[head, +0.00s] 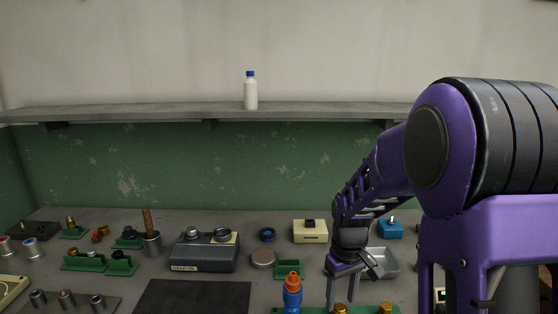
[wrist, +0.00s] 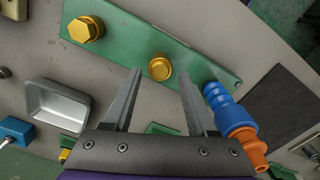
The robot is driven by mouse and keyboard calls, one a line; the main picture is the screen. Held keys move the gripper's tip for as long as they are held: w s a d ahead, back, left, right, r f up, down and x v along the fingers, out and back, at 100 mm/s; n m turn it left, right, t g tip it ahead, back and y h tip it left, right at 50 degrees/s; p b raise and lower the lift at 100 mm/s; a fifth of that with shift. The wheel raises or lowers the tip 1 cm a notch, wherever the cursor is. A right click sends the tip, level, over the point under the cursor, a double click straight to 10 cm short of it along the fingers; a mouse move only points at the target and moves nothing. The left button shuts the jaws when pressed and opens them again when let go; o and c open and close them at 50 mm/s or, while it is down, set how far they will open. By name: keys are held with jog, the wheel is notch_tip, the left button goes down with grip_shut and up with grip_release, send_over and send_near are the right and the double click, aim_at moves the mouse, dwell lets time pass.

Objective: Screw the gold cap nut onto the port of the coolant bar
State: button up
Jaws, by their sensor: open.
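The green coolant bar (wrist: 120,45) lies at the bench's front edge and also shows at the bottom of the head view (head: 362,311). It carries a gold hex fitting (wrist: 84,28), a round gold fitting (wrist: 159,68) in the middle, and a blue and orange nozzle (wrist: 232,115). In the head view these are the right gold piece (head: 385,307), the left gold piece (head: 340,308) and the nozzle (head: 292,293). I cannot tell which gold piece is the cap nut and which the port. My gripper (wrist: 160,78) is open and empty, its fingers either side of the middle fitting in the picture.
A metal tray (wrist: 60,106) and blue box (head: 390,229) lie behind the bar. A grey unit (head: 203,253), a dark mat (head: 190,296) and several small green stands (head: 84,263) occupy the left and middle. A shelf (head: 160,113) with a white bottle (head: 251,93) is above.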

aim_at(339, 307)
jog(key=shift+f+b, duration=0.8)
jog(key=shift+f, duration=0.6)
grip_shut()
jog(key=m, duration=0.5)
jog(key=m+p, duration=0.1)
jog(key=m, duration=0.1)
jog(key=shift+m, duration=0.3)
jog(key=m, duration=0.2)
jog(key=shift+m, duration=0.3)
